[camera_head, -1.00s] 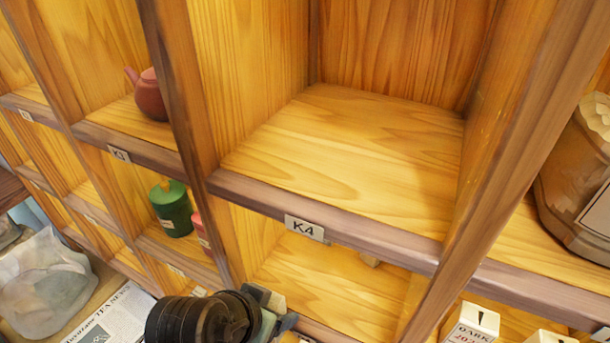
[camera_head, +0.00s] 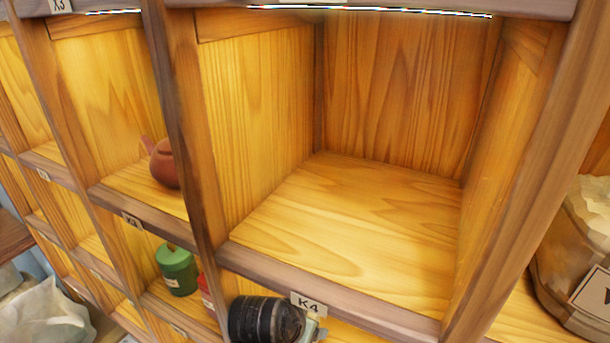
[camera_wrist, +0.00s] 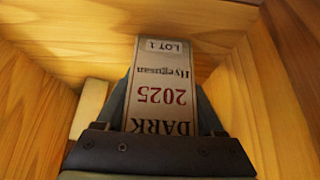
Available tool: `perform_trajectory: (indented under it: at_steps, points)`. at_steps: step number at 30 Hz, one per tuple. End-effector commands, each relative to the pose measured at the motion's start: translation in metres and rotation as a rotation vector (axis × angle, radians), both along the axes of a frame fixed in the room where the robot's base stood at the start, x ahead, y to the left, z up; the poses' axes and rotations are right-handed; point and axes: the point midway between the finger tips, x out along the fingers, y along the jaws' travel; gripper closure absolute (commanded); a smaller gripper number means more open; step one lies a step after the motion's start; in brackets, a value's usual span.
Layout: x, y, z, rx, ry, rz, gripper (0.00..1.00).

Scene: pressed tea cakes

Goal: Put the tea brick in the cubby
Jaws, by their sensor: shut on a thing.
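The tea brick (camera_wrist: 165,88) is a flat, upright packet labelled DARK, 2025, Hyegusan and LOT 1, upside down in the wrist view. My gripper (camera_wrist: 168,105) is shut on it, with a finger along each side. Wooden walls surround the brick in the wrist view. In the head view my gripper (camera_head: 313,327) is at the bottom edge, just below the shelf edge with the K4 label (camera_head: 308,305); the brick cannot be made out there. The large cubby above that edge (camera_head: 350,225) is empty.
A cream block (camera_wrist: 88,108) stands left of the gripper in the wrist view. A reddish teapot (camera_head: 165,165) and a green canister (camera_head: 177,270) sit in cubbies to the left. A wrapped bundle (camera_head: 580,265) stands at right. Upright dividers flank the empty cubby.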

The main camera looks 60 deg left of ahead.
Motion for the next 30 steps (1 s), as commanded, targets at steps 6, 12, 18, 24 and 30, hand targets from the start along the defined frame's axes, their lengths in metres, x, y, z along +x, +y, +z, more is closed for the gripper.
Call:
perform_trajectory:
  at_steps: [6,12,18,24,30]
  points:
    - [0.000,0.000,-0.004,0.000,0.000,0.000,0.94]
    - [-0.001,0.000,-0.003,-0.001,0.001,0.001,0.00]
    - [-0.001,0.000,-0.003,0.000,0.000,0.001,0.00]
    - [-0.006,-0.002,0.010,0.002,-0.002,0.001,0.00]
    - [-0.024,-0.012,0.044,0.005,-0.004,0.002,0.00]
